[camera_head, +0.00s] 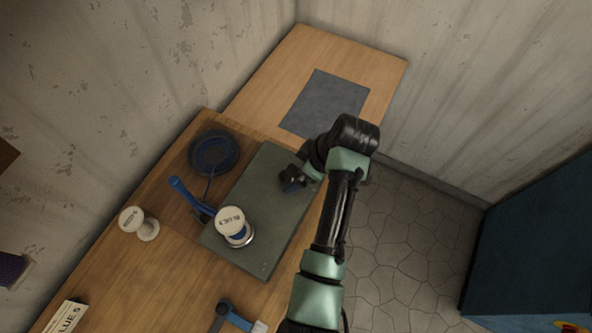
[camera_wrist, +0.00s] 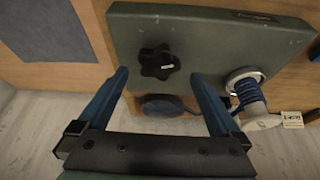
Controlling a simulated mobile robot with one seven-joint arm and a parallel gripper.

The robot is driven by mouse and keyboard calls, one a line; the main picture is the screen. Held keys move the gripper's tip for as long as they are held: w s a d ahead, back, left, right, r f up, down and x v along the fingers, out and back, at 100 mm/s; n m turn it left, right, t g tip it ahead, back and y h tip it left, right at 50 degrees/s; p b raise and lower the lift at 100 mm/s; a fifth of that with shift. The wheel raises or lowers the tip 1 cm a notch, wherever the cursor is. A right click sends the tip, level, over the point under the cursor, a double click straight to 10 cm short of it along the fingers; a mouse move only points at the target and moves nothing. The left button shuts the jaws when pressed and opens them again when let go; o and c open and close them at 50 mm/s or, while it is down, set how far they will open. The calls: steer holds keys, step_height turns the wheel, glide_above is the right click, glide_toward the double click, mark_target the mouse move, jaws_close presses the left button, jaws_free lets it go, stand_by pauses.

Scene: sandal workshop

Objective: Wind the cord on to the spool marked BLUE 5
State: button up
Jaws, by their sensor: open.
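A white-topped spool (camera_head: 231,219) stands on the grey-green board (camera_head: 268,255). Its upside-down lettering is hard to read but looks like BLUE 5. In the wrist view the spool (camera_wrist: 248,92) shows blue cord around its middle. A blue dish-like coil (camera_head: 213,152) lies beyond the board, with cord running from it to a blue upright lever (camera_head: 188,195) beside the spool. My gripper (camera_head: 293,183) is over the board's right side. In the wrist view my gripper (camera_wrist: 160,74) is open and empty, its fingers either side of a black star-shaped knob (camera_wrist: 157,62); contact cannot be told.
A label card (camera_head: 66,317) and a blue-handled tool (camera_head: 228,314) lie near. A dark mat (camera_head: 325,103) lies at the far end. A blue cabinet (camera_head: 535,255) stands right; floor between is clear.

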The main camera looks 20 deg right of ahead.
mark_target(293, 177)
steer(key=shift+x, duration=1.7)
steer(key=c, duration=1.2)
steer(key=shift+m+p, duration=0.3)
steer(key=shift+p, duration=0.05)
